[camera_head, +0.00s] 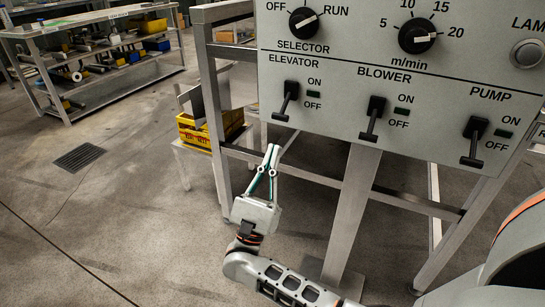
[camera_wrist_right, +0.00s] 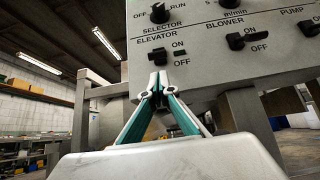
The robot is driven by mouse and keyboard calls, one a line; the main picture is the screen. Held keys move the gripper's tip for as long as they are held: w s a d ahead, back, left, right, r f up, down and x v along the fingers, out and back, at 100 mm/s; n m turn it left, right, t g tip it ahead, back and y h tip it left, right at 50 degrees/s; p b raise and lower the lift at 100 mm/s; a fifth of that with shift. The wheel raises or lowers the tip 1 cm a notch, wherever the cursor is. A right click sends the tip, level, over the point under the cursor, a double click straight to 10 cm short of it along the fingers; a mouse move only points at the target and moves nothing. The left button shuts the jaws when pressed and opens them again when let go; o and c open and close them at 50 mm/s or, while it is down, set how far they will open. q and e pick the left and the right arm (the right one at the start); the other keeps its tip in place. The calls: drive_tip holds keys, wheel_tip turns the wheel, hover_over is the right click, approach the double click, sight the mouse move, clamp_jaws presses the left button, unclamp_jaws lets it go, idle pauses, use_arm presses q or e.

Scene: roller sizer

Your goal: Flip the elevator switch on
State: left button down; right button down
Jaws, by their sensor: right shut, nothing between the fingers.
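The elevator switch (camera_head: 287,99) is a black lever on the grey control panel (camera_head: 340,85), under the ELEVATOR label. Its lever points down, toward the OFF side, and the small indicator beside it is dark. In the wrist view the elevator switch (camera_wrist_right: 158,57) shows just above the fingertips. My right gripper (camera_head: 273,150) is shut and empty, fingertips pointing up, below the elevator switch and the panel's lower edge in the head view. It also shows in the wrist view (camera_wrist_right: 157,82). I cannot tell how far the tips are from the panel. My left gripper is not in view.
The blower switch (camera_head: 373,118) and pump switch (camera_head: 474,141) sit to the right, levers down. Selector (camera_head: 303,20) and speed (camera_head: 417,36) knobs are above. A metal frame supports the panel. A yellow crate (camera_head: 198,132) stands behind left; open floor lies left.

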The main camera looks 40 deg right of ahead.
sight(285, 105)
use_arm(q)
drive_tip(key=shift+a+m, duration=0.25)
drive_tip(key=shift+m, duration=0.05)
use_arm(e)
drive_tip(key=x, duration=0.6)
drive_tip(key=shift+d+r, duration=0.25)
drive_tip(key=shift+r, duration=0.05)
drive_tip(key=shift+w, duration=0.1)
